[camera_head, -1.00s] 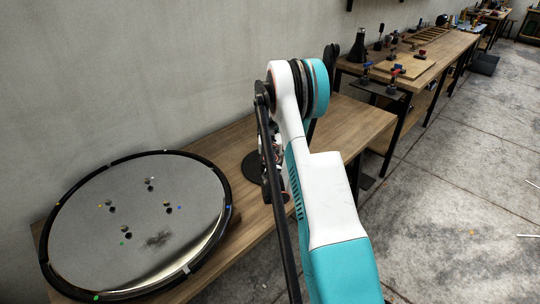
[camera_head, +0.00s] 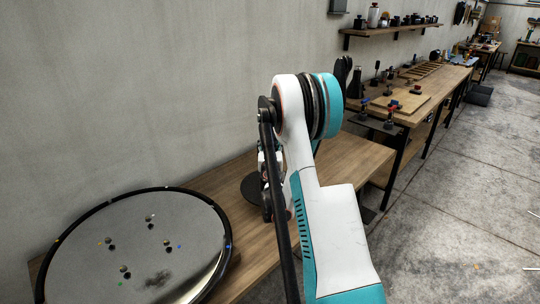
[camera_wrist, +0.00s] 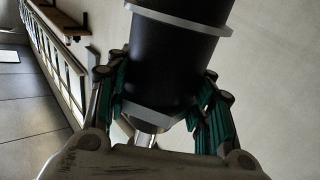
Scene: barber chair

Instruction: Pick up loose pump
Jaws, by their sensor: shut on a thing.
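The loose pump (camera_wrist: 168,62) shows in the wrist view as a thick black cylinder with pale grey rings and a narrow metallic stem at its near end. My gripper (camera_wrist: 163,97) has its green-padded fingers on both sides of the black body and is shut on it. The pump's far end runs out of the top of the wrist view. In the head view my arm hides most of the gripper. A dark round part (camera_head: 250,189) shows just left of my arm; I cannot tell whether it belongs to the pump.
A large round grey plate (camera_head: 95,272) with a black rim and small holes lies on the wooden bench (camera_head: 350,155) at left. The wall (camera_head: 130,90) stands close behind. A second workbench (camera_head: 440,85) with tools stands farther back. Open concrete floor (camera_head: 440,210) is at right.

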